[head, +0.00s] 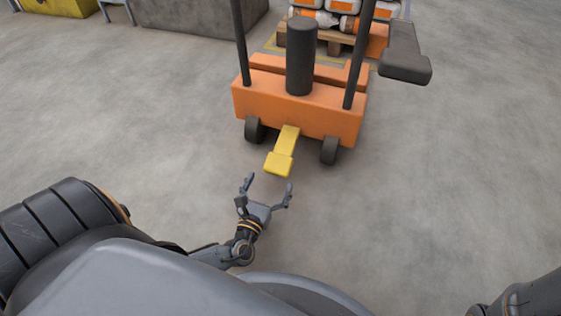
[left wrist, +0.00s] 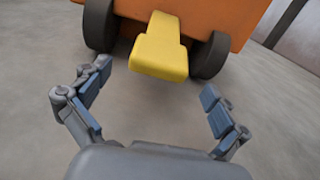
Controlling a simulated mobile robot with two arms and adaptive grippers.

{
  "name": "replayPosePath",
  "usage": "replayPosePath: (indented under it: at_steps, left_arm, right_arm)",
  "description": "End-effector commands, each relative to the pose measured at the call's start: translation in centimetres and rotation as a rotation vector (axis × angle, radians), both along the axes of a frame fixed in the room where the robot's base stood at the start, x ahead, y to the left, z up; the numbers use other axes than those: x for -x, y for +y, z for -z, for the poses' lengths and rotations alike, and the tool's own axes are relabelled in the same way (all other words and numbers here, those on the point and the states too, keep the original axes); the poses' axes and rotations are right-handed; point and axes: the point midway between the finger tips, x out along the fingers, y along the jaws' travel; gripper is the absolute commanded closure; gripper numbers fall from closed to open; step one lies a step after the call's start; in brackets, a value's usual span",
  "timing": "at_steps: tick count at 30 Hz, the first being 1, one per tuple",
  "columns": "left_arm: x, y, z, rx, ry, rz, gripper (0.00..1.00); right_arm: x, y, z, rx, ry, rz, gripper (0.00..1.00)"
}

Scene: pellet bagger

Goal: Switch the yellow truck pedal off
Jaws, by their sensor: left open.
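The yellow pedal (head: 282,155) sticks out from the low front of the orange truck (head: 300,104), between its two dark wheels. It slopes down toward me and ends in a wider pad. My left gripper (head: 266,187) is open and empty, low over the floor just in front of the pad, with a gap between them. In the left wrist view the pedal (left wrist: 160,52) shows ahead, centred between and beyond the open fingers (left wrist: 154,88). The fingers do not touch it. My right gripper is not in view.
A wooden pallet (head: 312,40) with white and orange bags stands behind the truck. A dark grey block (head: 200,14) and a yellow box (head: 60,7) are at the back left. The concrete floor (head: 430,180) around the truck's front is clear.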

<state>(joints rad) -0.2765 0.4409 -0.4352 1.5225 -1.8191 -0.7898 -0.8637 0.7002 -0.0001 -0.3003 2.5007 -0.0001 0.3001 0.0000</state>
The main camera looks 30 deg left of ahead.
Motion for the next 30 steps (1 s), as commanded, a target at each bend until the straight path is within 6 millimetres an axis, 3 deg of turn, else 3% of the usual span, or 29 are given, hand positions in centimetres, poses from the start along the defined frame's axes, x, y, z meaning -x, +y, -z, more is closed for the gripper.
replayPosePath:
  at_steps: [1,6,12,24,26,30]
  left_arm:
    - [-1.3,0.3,0.4,0.002,-0.005,-0.001,0.02]
    - [-4.6,1.1,0.4,0.002,-0.004,-0.002,0.02]
    - [-7.1,1.7,0.2,0.002,-0.001,-0.001,0.02]
    - [-7.9,1.9,0.0,0.001,0.001,-0.001,0.02]
    - [-7.9,1.9,0.0,0.001,0.001,-0.001,0.1]
    - [-7.9,1.9,0.0,0.001,0.001,-0.001,0.39]
  right_arm:
    - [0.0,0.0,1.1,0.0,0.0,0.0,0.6]
    - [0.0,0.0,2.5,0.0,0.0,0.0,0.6]
    - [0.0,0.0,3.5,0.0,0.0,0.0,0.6]
    - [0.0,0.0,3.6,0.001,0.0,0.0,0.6]
    - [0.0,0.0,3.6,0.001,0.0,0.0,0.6]
    - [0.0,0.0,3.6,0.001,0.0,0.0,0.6]
